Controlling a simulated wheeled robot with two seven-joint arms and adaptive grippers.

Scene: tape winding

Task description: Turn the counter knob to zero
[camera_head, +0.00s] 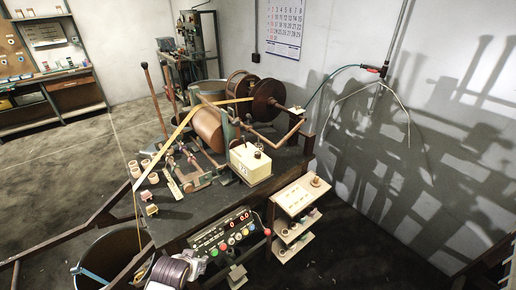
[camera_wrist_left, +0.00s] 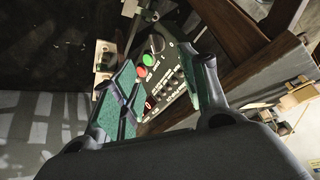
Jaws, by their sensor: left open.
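The cream counter box (camera_head: 250,162) sits on the dark machine bench, with a small dark knob (camera_head: 258,154) on its top; its setting is too small to read. The control panel (camera_head: 223,234) at the bench's front edge carries a red digit display and coloured buttons. My left gripper (camera_head: 199,265) is low in front of the panel's left side, apart from the counter box. In the left wrist view its green-padded fingers (camera_wrist_left: 168,75) are spread and empty, with the panel (camera_wrist_left: 170,78) showing between them. My right gripper is not in view.
A winding drum (camera_head: 207,130) and dark reels stand behind the counter box. Several pale rings and small parts lie at the bench's left. A tiered wooden stand (camera_head: 297,196) is at the right. A bucket (camera_head: 96,248) stands on the floor at the lower left.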

